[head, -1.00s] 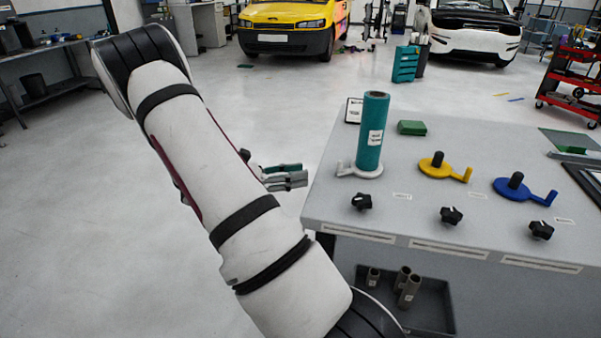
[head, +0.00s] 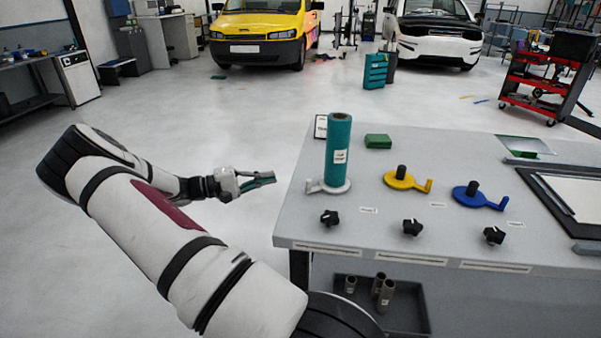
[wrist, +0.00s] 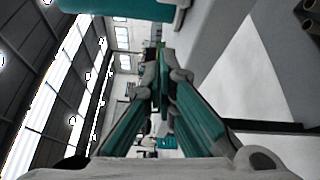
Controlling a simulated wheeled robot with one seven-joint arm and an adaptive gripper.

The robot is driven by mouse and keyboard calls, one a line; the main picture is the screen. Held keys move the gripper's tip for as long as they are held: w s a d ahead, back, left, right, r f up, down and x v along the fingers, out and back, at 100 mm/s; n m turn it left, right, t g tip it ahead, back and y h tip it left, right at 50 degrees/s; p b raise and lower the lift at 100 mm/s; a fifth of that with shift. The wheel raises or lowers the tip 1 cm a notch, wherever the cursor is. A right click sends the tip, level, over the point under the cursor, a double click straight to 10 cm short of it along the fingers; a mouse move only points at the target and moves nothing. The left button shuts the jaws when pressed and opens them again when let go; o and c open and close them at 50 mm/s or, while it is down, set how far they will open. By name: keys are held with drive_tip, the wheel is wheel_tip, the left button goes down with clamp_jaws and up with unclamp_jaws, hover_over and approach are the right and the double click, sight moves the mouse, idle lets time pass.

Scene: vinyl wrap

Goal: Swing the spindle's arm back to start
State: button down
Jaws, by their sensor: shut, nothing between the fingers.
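A white spindle base (head: 330,187) with a short arm sticking out at its left stands at the left of the grey workbench (head: 300,222). A teal vinyl roll (head: 338,150) with a white label stands upright on it. A yellow spindle (head: 400,181) and a blue spindle (head: 473,196) stand to its right without rolls, their arms pointing right. My gripper (head: 270,178) is shut and empty, left of the bench and apart from the white spindle. In the wrist view my gripper's fingers (wrist: 163,60) meet at the tips, with the teal roll (wrist: 100,8) at the upper edge.
Black knobs (head: 330,217) line the bench front. A green block (head: 378,141) and a dark-framed panel (head: 575,195) lie on the bench. A grey bin (head: 410,315) with short tubes sits below. Open floor lies left of the bench.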

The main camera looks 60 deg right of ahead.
sight(298, 188)
drive_tip(key=shift+m, duration=0.6)
drive_tip(key=x, duration=0.3)
drive_tip(key=p+x, duration=0.1)
drive_tip(key=x, duration=0.6)
drive_tip(key=shift+w+d+r, duration=0.15)
drive_tip(key=shift+w+d, duration=0.15)
drive_tip(key=shift+w, duration=0.05)
drive_tip(key=a, duration=0.1)
drive_tip(key=s+a+p, duration=0.1)
drive_tip(key=shift+s+a, duration=0.15)
drive_tip(key=shift+a, duration=0.25)
drive_tip(key=shift+s+a, duration=0.2)
drive_tip(key=shift+a, duration=0.2)
drive_tip(key=shift+p, duration=0.35)
